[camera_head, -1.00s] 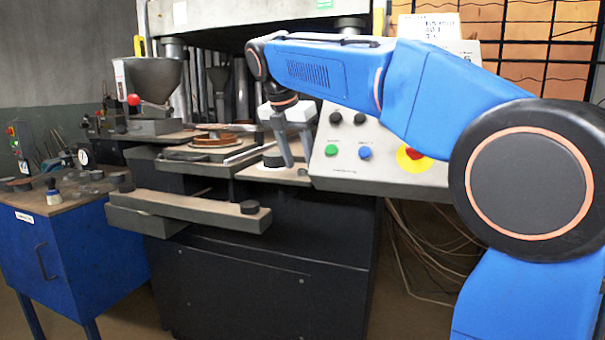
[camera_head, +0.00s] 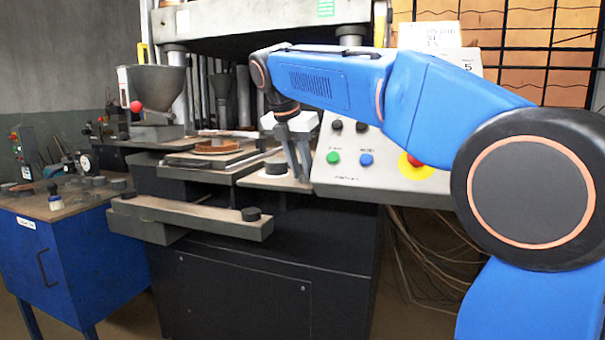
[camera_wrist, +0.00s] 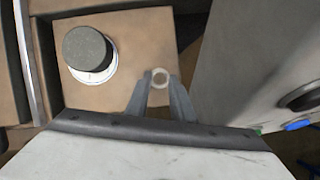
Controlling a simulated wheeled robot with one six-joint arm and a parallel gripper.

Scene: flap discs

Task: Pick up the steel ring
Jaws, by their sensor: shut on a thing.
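The steel ring (camera_wrist: 160,78) is a small pale ring between my fingertips in the wrist view, over the brown board. My gripper (camera_wrist: 158,84) is shut on it. In the head view my gripper (camera_head: 302,176) points down over the right part of the small brown side table, left of the control panel. The ring is too small to make out there. I cannot tell whether the ring still touches the board.
A dark round disc on a white base (camera_wrist: 90,50) stands left of the ring. The grey control panel (camera_head: 375,165) with buttons is close on the right. The press plate with a brown round mould (camera_head: 222,146) is to the left. A blue cabinet (camera_head: 75,255) stands far left.

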